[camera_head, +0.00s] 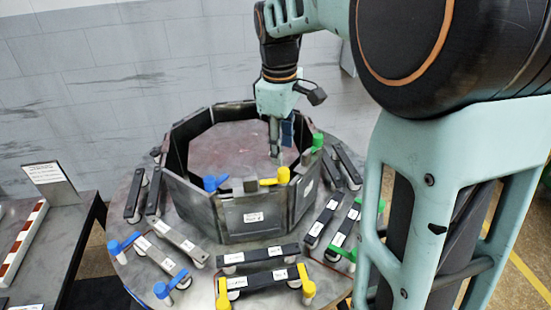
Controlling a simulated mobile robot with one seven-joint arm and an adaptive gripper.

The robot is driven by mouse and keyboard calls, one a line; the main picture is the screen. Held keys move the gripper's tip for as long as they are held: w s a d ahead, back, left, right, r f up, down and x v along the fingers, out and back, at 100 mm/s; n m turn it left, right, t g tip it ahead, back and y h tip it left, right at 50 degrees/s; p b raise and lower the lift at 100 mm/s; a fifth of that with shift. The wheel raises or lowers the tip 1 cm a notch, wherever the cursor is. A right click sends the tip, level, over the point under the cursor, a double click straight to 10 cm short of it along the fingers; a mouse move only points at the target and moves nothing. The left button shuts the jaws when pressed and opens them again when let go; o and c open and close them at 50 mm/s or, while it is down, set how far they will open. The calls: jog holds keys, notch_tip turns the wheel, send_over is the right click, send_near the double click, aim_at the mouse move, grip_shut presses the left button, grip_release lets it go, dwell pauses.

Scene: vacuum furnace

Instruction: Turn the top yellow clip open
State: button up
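The top yellow clip (275,178) sits on the upper rim of the octagonal dark metal ring (231,210), at the right end of the front panel. Its yellow lever lies roughly level, pointing left from a post at its right end. My gripper (276,153) points down, and in the picture its tips are just above the clip. I cannot tell whether they touch it. The fingers look narrow and partly overlap, so their opening is unclear.
A blue clip (214,183) and a green clip (317,142) sit on the same rim. Lower yellow clips (306,284), blue clips and green clips stand around the round base (206,265) among dark bars. A side table (72,240) stands at left.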

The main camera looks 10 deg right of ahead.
aim_at(283, 170)
jog(key=f, duration=0.6)
jog(key=w+f, duration=0.1)
jog(key=f, duration=0.1)
jog(key=shift+d+f, duration=0.3)
jog(key=shift+f, duration=0.1)
jog(key=shift+c, duration=0.7)
